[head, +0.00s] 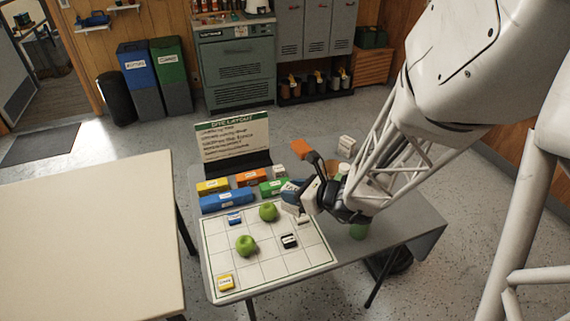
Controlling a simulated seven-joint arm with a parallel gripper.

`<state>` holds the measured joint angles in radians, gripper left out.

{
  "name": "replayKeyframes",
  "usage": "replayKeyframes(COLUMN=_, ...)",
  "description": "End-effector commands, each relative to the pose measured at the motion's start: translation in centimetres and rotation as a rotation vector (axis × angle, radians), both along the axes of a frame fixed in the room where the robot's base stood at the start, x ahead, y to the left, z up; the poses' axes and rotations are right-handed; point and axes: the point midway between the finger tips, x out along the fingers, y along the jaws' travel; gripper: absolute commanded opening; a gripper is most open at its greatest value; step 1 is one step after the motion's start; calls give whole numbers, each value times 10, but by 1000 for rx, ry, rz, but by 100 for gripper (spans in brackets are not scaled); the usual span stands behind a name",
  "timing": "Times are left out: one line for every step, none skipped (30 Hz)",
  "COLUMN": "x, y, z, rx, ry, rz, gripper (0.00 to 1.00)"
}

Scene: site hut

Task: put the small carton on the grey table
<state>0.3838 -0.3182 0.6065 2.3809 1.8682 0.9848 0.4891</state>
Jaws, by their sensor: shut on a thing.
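My gripper (300,205) is over the grey table (390,240), near the back right corner of a white grid mat (270,275). It is shut on a small blue-and-white thing (290,190) that looks like the small carton. The fingers and wrist hide much of it, and I cannot tell whether it touches the table. A white box (346,146) stands near the table's back right, behind my arm. A smaller white box (279,172) is near the sign.
Two green apples (246,245) and small labelled blocks (226,282) lie on the mat. Coloured boxes (226,201) and a sign (232,137) stand behind it. A beige table (85,240) is at left. The table's front right looks clear.

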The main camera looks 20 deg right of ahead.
Motion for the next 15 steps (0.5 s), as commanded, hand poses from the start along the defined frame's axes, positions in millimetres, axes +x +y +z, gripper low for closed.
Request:
replayKeyframes(x=-2, y=-9, z=0, rx=0, ry=0, rz=-22, gripper=15)
replayKeyframes(x=-4, y=-13, z=0, rx=0, ry=0, rz=-35, gripper=15)
replayKeyframes(x=-6, y=-19, z=0, rx=0, ry=0, rz=-51, gripper=15)
replayKeyframes(x=-7, y=-23, z=0, rx=-1, ry=-1, rz=-62, gripper=15)
replayKeyframes(x=-9, y=-28, z=0, rx=0, ry=0, rz=-74, gripper=15)
replayKeyframes(x=-11, y=-34, z=-1, rx=-1, ry=1, rz=-90, gripper=15)
replayKeyframes(x=-12, y=-38, z=-1, rx=0, ry=1, rz=-102, gripper=15)
replayKeyframes(x=-14, y=-42, z=-1, rx=0, ry=1, rz=-114, gripper=15)
replayKeyframes(x=-16, y=-48, z=-1, rx=0, ry=1, rz=-130, gripper=15)
replayKeyframes(x=-18, y=-52, z=-2, rx=0, ry=1, rz=-141, gripper=15)
replayKeyframes(x=-20, y=-56, z=-2, rx=0, ry=1, rz=-153, gripper=15)
replayKeyframes(x=-22, y=-61, z=-2, rx=0, ry=1, rz=-168, gripper=15)
replayKeyframes(x=-24, y=-64, z=-2, rx=0, ry=1, rz=-178, gripper=15)
replayKeyframes(x=-25, y=-68, z=-2, rx=0, ry=1, rz=-189, gripper=15)
replayKeyframes(x=-27, y=-72, z=-2, rx=0, ry=1, rz=-200, gripper=15)
